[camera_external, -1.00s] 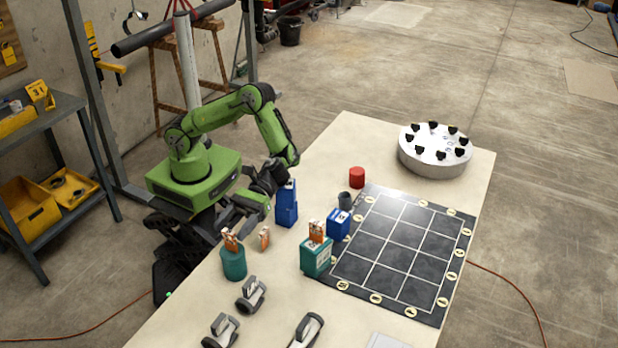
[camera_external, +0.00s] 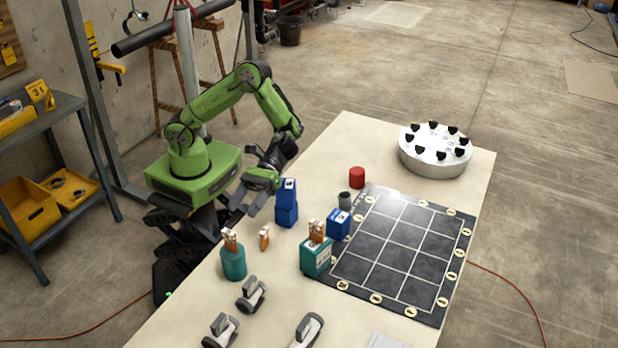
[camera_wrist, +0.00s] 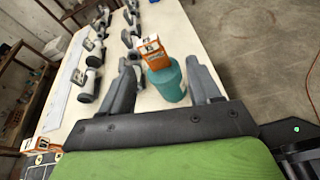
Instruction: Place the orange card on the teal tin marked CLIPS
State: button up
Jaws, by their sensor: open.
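Orange-and-white cards show in three places. One orange card (camera_external: 230,238) stands on a round teal tin (camera_external: 233,263) at the table's left edge. A smaller orange card (camera_external: 264,236) stands on the bare table beside it. Another orange card (camera_external: 316,231) stands on a square teal tin (camera_external: 317,257) by the black mat. I cannot read CLIPS on either tin. My gripper (camera_external: 246,203) is open and empty, above the table edge behind the round tin. In the wrist view, the round tin (camera_wrist: 168,84) and its card (camera_wrist: 152,54) appear between the spread fingers, apart from them.
Stacked blue boxes (camera_external: 286,205) stand close beside my gripper. A blue box (camera_external: 338,224), grey cup (camera_external: 345,200) and red cylinder (camera_external: 356,177) stand near the gridded mat (camera_external: 383,250). Several grey pipe fittings (camera_external: 251,294) lie at the front.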

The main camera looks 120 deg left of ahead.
jog(key=s+a+r+m+t+y, duration=0.3)
jog(key=s+a+r+m+y, duration=0.1)
jog(key=s+a+m+y, duration=0.3)
jog(key=s+a+r+m+t+y, duration=0.2)
jog(key=s+a+m+y, duration=0.5)
jog(key=s+a, duration=0.5)
jog(key=s+r+m, duration=0.1)
jog(key=s, duration=0.2)
jog(key=shift+s+a+r+m+t, duration=0.25)
jog(key=shift+a+r+m+t, duration=0.05)
jog(key=shift+r+t, duration=0.1)
